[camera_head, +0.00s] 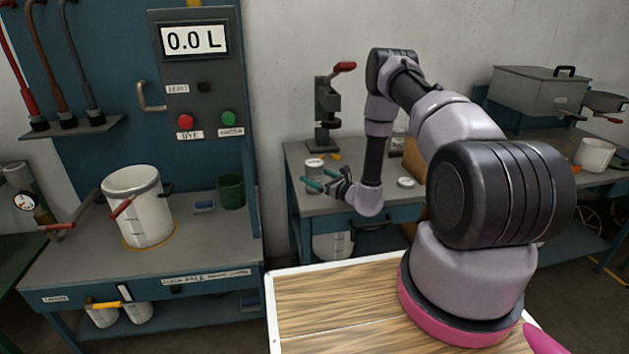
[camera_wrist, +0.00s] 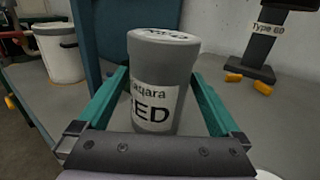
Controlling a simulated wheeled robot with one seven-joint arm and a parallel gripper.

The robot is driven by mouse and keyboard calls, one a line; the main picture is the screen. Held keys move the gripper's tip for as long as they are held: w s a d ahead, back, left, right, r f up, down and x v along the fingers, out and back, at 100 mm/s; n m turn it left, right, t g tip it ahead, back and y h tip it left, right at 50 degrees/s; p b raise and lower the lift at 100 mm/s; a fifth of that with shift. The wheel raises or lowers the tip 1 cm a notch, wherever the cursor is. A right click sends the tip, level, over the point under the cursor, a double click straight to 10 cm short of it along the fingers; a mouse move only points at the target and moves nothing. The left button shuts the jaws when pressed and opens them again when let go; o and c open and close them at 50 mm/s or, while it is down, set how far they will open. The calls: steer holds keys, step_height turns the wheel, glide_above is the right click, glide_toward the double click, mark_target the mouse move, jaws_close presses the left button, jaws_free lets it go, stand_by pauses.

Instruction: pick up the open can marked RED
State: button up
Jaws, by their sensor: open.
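A grey can (camera_wrist: 178,62) with a white label stands upright on the grey bench. The label reads "...agara" and "...ED"; its left part is turned out of sight. In the head view my gripper (camera_head: 319,179) is at the bench's left front.
A black press with a red handle (camera_head: 327,105) stands behind the can, with yellow pieces (camera_wrist: 262,86) by its base. A white round item (camera_head: 405,182) lies to the right. The dye station with a white bucket (camera_head: 140,210) and green cup (camera_head: 231,191) is left.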

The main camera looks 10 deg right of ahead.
steer(key=shift+w+a, duration=0.25)
steer(key=shift+w, duration=0.1)
jaws_close()
steer(key=shift+r, duration=0.1)
